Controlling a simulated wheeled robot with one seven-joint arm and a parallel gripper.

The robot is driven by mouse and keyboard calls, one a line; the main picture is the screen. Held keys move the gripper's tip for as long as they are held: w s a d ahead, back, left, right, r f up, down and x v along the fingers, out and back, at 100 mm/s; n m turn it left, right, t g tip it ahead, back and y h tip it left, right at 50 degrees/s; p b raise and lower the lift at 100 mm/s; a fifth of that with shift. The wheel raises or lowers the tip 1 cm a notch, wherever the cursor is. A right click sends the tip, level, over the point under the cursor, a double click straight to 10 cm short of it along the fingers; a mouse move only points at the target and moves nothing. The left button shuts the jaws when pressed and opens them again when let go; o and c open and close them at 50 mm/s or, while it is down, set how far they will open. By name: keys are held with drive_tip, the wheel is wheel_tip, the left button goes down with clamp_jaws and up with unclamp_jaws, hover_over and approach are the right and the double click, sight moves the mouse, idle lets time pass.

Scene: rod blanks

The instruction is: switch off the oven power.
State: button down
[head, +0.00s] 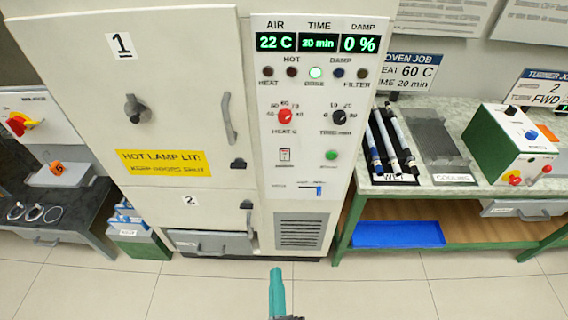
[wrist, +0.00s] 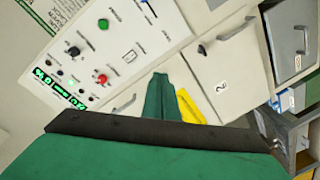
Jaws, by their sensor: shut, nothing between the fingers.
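The oven (head: 180,90) is a tall cream cabinet with a control panel (head: 262,215) on its right side. The panel has a small rocker-like switch (head: 284,155), a green button (head: 331,155), a red heat knob (head: 285,116) and a black time knob (head: 339,117). The displays are lit, and the green DONE lamp (head: 316,72) glows. The switch's small label is unreadable. The switch (wrist: 130,56) and green button (wrist: 103,23) also show in the wrist view. My teal gripper (head: 277,272) is shut and empty, low in front of the oven, apart from the panel. It also shows in the wrist view (wrist: 160,78).
A low table (head: 75,215) with a yellow-and-red switch box (head: 30,115) stands at left. Oven handles (head: 227,118) protrude. The front floor is clear.

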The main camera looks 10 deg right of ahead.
sight(285, 154)
drive_tip(key=w+d+r+n+t+h, duration=0.1)
drive_tip(key=w+r+n, duration=0.3)
drive_tip(key=w, duration=0.4)
drive_tip(key=w+d+r+n+h, duration=0.1)
drive_tip(key=w+d+r+n, duration=0.1)
drive_tip(key=w, duration=0.6)
wheel_tip(285, 154, up, 3)
drive_tip(key=shift+w+d+f+n+t, duration=0.15)
drive_tip(key=shift+w+d+n+t, duration=0.2)
drive_tip(key=shift+n, duration=0.55)
drive_tip(key=shift+s+a, duration=0.1)
drive_tip(key=shift+a, duration=0.05)
drive_tip(key=w, duration=0.4)
drive_tip(key=w+d+r, duration=0.1)
drive_tip(key=w, duration=0.8)
drive_tip(key=shift+w+d+r, duration=0.15)
drive_tip(key=shift+w+r, duration=0.15)
drive_tip(key=shift+r, duration=0.05)
drive_tip(key=shift+w+d, duration=0.15)
drive_tip(key=shift+d, duration=0.2)
drive_tip(key=shift+a, duration=0.1)
